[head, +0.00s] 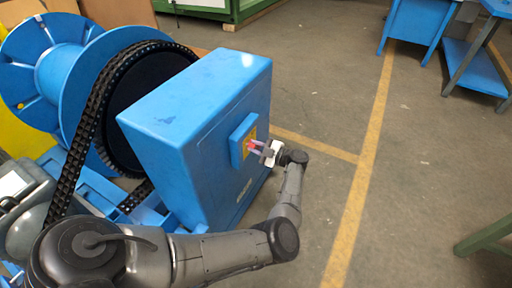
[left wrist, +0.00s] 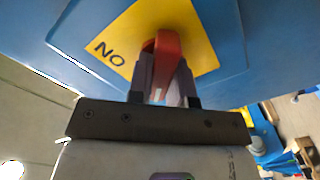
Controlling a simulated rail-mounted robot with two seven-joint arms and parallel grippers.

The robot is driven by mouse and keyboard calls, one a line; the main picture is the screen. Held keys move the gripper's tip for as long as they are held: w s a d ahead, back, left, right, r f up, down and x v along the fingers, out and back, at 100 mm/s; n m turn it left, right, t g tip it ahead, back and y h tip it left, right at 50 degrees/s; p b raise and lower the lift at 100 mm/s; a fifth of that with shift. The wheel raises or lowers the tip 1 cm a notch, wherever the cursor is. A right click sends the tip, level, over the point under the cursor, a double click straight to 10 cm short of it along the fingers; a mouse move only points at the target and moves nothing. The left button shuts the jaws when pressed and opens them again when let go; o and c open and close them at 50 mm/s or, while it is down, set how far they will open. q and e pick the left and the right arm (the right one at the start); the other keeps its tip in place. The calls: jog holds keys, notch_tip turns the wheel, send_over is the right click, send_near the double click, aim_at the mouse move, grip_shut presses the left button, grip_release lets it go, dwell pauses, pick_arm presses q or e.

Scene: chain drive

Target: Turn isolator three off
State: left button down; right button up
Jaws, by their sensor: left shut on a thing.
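The isolator is a blue box on the blue cabinet's side (head: 242,138), with a yellow plate and a red handle (head: 251,145). In the left wrist view the red handle (left wrist: 166,48) stands out from the yellow plate (left wrist: 125,38), which shows black letters reading "NO" in the picture. My left gripper (head: 262,149) is at the handle. In the left wrist view its fingers (left wrist: 164,76) are shut on the handle, one on each side. The isolator's number cannot be read. My right gripper is not in view.
The large blue cabinet (head: 185,100) stands beside a black chain (head: 85,130) and a blue drum (head: 62,70). Open concrete floor with yellow lines (head: 365,175) lies to the right. Blue benches (head: 472,68) stand at the far right, and a green leg (head: 485,238) is at the right edge.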

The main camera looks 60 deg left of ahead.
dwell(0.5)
pick_arm(q)
jog(key=c, duration=1)
grip_release()
jog(key=shift+c, duration=0.2)
jog(key=v, duration=1.4)
jog(key=shift+p, duration=0.45)
jog(key=shift+s+n, duration=0.1)
jog(key=shift+n, duration=0.2)
